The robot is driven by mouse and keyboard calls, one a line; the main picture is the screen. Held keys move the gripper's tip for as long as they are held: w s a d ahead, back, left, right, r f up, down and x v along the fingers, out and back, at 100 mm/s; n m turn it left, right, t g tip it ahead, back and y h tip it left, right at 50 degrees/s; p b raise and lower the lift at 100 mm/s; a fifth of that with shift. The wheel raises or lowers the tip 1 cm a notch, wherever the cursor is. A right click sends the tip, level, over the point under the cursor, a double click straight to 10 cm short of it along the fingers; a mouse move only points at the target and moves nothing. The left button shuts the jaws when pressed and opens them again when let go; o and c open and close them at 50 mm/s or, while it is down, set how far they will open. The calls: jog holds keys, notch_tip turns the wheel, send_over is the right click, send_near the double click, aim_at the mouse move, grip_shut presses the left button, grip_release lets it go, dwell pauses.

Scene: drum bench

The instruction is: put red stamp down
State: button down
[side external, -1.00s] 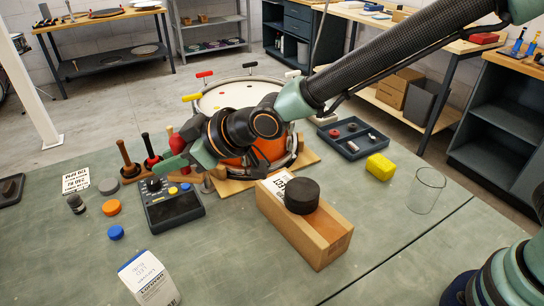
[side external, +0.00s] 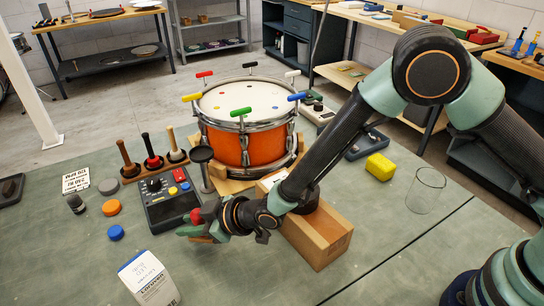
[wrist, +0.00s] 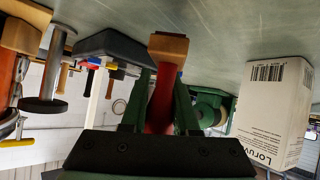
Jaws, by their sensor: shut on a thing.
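The red stamp, with a red handle (wrist: 160,103) and a pale wooden block at its end (wrist: 168,46), is between the two green fingers of my gripper (wrist: 160,100) in the wrist view. My gripper (side external: 190,226) is shut on the handle. In the side view a bit of the red handle (side external: 195,215) shows, and the gripper is low over the green bench (side external: 70,250), in front of the black control box (side external: 170,203). The wooden block appears close to the bench surface; I cannot tell whether it touches.
The white carton (side external: 149,279) stands in front of my gripper, and the wooden box (side external: 325,240) is to its right. A dark-topped metal post (side external: 205,170) and a drum (side external: 245,125) are behind. Blue (side external: 116,232) and orange (side external: 111,207) discs lie to the left.

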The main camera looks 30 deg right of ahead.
jog(key=shift+f, duration=0.9)
jog(key=c, duration=0.7)
grip_release()
jog(key=shift+f, duration=0.1)
jog(key=shift+o, duration=0.2)
